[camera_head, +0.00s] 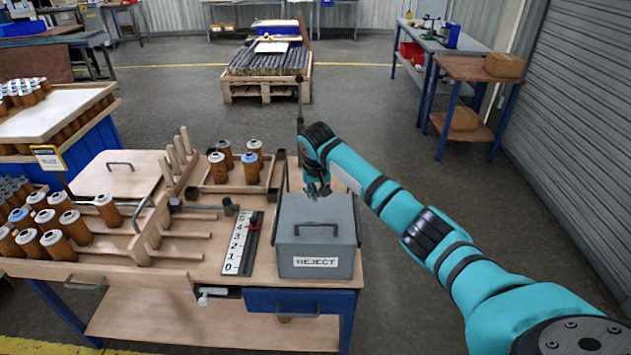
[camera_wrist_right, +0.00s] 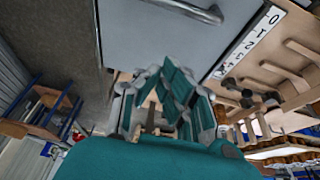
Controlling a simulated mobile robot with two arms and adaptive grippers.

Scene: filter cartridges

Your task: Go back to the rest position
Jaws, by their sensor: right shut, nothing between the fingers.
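My right gripper (camera_head: 317,190) hangs at the end of the teal arm, over the back edge of the grey reject box (camera_head: 330,270) in the head view. In the right wrist view the gripper (camera_wrist_right: 172,90) is shut with nothing held, and the box's grey surface with its handle (camera_wrist_right: 205,12) lies beyond the fingers. I cannot tell whether the gripper touches the box. My left gripper is not in view.
The workbench (camera_head: 200,270) holds a number scale (camera_head: 240,245), wooden racks and several orange-brown cartridges (camera_head: 75,228). A loaded pallet (camera_head: 268,88) stands behind. Open floor (camera_head: 400,130) lies right of the bench.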

